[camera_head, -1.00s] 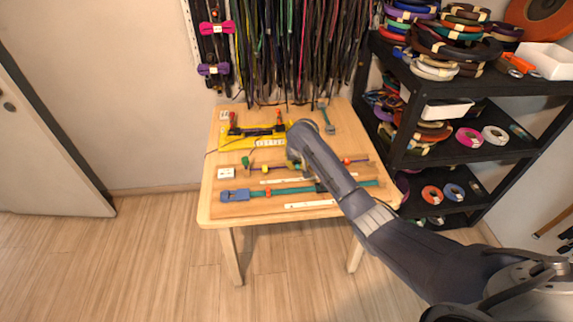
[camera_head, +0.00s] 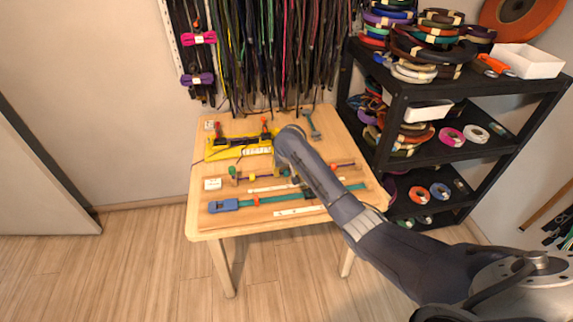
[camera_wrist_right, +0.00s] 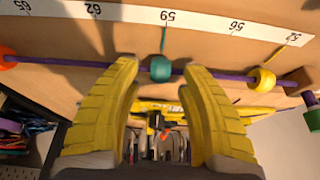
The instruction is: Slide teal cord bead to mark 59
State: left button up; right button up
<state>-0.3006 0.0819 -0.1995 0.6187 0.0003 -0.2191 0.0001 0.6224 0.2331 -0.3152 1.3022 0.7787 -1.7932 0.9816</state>
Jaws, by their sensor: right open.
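The teal bead (camera_wrist_right: 160,68) sits on the purple cord (camera_wrist_right: 108,68) in the right wrist view, in line with the teal line below the number 59 (camera_wrist_right: 163,15) on the white scale. My right gripper (camera_wrist_right: 160,78) is open, its two yellow fingers on either side of the bead, with gaps between them and it. A yellow bead (camera_wrist_right: 262,78) is to the right on this cord, near 52, and an orange bead (camera_wrist_right: 6,58) is at the far left. In the head view, my right forearm covers part of the purple cord. My left gripper is out of view.
The wooden table (camera_head: 205,222) holds a front teal cord (camera_head: 330,193) with an orange bead and a blue clamp (camera_head: 222,206). A yellow fixture (camera_head: 222,153) stands at the back. A black shelf (camera_head: 440,95) with coils stands right of the table.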

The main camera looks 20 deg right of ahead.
jog(key=v, duration=1.1)
jog(key=shift+s+r, duration=0.1)
